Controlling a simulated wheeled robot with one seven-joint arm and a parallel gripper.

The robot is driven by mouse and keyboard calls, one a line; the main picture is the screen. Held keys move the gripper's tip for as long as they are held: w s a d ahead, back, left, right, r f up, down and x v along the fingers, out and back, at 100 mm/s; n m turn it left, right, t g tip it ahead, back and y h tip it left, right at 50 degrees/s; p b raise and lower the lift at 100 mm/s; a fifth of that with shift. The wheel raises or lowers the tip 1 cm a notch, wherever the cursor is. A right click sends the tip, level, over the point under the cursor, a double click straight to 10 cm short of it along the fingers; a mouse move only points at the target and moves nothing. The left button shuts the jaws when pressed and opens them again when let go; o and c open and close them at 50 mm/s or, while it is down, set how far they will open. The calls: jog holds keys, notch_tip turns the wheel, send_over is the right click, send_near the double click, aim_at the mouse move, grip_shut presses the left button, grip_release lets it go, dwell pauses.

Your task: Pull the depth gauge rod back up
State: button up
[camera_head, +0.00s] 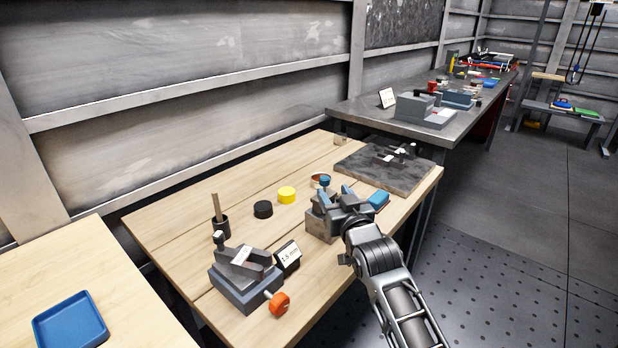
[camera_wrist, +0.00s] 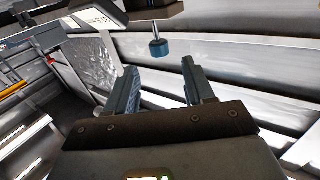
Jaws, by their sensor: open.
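The depth gauge is a grey block-like body (camera_head: 319,226) on the wooden bench in the head view. Its rod ends in a blue knob (camera_head: 325,181) above the body. In the wrist view, which looks upside down, the knob (camera_wrist: 158,48) sits on a short thin length of rod beside the grey labelled body (camera_wrist: 100,18). My gripper (camera_wrist: 160,75) is open and empty. Its two fingers point toward the knob, which appears between them and slightly beyond their tips, with no visible contact. In the head view my gripper hides part of the gauge.
A grey fixture with an orange knob (camera_head: 279,303) and a small label card (camera_head: 288,258) stand at the front left. Black (camera_head: 263,209) and yellow (camera_head: 287,195) round pieces lie behind. A dark stone plate (camera_head: 375,170) lies at the back right.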

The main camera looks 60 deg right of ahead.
aim_at(326, 182)
jog(key=shift+p+x, duration=0.6)
jog(key=shift+x, duration=3.4)
jog(key=shift+c, duration=0.2)
grip_shut()
